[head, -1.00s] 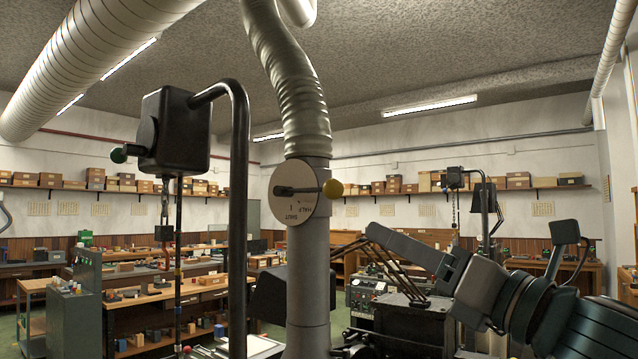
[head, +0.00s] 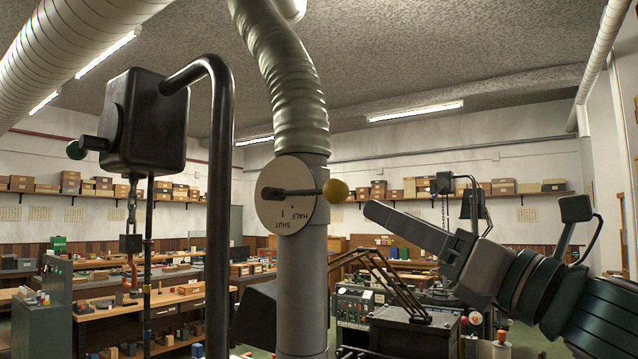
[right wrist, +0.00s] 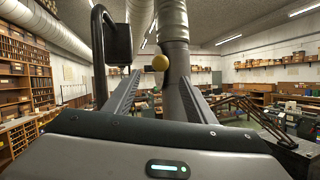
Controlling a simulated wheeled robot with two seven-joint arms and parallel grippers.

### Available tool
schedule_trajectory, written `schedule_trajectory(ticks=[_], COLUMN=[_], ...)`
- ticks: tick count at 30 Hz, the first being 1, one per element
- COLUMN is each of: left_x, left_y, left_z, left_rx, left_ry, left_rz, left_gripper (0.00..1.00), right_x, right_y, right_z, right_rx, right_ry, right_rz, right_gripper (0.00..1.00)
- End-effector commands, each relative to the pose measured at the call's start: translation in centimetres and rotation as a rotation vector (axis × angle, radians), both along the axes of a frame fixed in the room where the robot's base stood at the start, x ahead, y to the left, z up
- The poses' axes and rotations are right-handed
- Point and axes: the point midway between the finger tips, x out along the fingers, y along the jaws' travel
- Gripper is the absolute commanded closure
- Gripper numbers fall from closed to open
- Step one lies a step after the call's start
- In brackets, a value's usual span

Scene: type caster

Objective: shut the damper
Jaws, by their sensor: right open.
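The damper is a round plate (head: 286,212) on a grey vertical pipe (head: 303,285), with the words SHUT and HALF on it, seen upside down. My left gripper is not in view.
A black bent post (head: 218,200) with a dark box (head: 146,120) and hanging chain stands left of the pipe. A ribbed flexible duct (head: 285,80) rises above the damper. A machine with a black frame (head: 405,325) stands below right. Workbenches line the room behind.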

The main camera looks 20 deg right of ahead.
Motion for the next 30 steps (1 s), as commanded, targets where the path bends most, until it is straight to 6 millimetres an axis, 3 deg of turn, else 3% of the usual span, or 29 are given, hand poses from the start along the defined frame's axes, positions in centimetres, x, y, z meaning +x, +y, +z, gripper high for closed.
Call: schedule_trajectory(ticks=[6, 14, 30], left_x=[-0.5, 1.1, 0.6], left_y=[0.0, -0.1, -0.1], left_z=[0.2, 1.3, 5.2], left_rx=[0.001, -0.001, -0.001], left_ry=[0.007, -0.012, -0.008], left_rz=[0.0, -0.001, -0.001], left_gripper=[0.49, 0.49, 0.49], right_x=[0.3, 2.3, 10.4], right_y=[0.1, 1.0, 4.3], right_z=[0.2, 1.3, 4.9], right_rx=[0.001, 0.001, 0.002], right_ry=[0.0, 0.002, 0.003], right_rz=[0.0, 0.002, 0.001], right_gripper=[0.5, 0.5, 0.5])
